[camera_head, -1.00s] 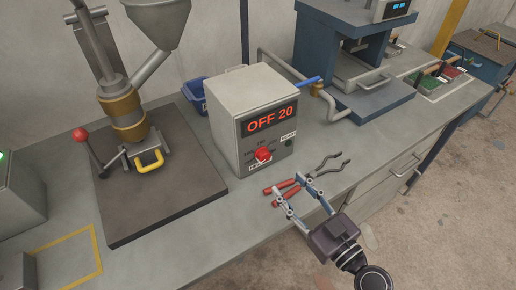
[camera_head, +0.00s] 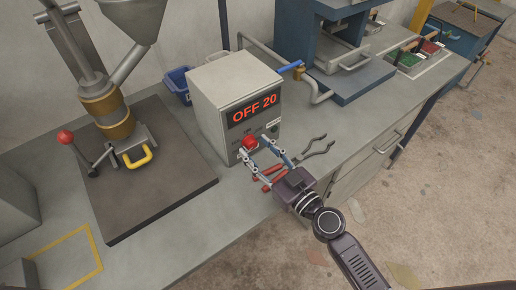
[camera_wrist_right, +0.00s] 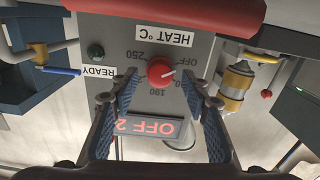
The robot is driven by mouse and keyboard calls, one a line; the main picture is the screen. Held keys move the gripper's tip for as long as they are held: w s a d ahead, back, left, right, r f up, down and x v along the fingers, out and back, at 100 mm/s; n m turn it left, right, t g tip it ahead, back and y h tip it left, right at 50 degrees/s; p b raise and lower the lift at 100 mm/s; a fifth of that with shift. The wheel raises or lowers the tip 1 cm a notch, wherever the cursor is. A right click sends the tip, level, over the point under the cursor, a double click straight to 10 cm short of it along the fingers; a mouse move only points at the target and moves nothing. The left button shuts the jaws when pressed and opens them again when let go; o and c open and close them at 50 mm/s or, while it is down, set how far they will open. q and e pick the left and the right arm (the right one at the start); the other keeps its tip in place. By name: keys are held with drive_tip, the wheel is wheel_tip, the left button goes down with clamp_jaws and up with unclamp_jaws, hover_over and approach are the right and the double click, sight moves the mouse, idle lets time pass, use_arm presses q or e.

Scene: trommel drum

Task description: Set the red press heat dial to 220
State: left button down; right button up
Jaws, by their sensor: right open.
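The heat controller (camera_head: 215,115) is a pale box with a red display (camera_head: 253,109) that reads "OFF 20". Its red dial (camera_head: 250,141) sits low on the front face. In the wrist view, which is upside down, the dial (camera_wrist_right: 161,70) shows its white mark, the "HEAT °C" label and scale marks including OFF, 190 and 250. My right gripper (camera_head: 254,147) is open in front of the panel. Its fingers (camera_wrist_right: 160,100) stand on either side of the dial's line, apart from it, with the dial just ahead of the tips. My left gripper is out of view.
Red-handled tongs or pliers (camera_head: 318,147) lie on the bench (camera_head: 200,205) under my right gripper. A blue press (camera_head: 345,80) stands at the back right. A hopper machine (camera_head: 112,110) with a red-knobbed lever stands left on a dark plate. A blue bin (camera_head: 178,82) is behind the controller.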

drive_tip(key=c, duration=1.1)
drive_tip(key=shift+c, duration=0.3)
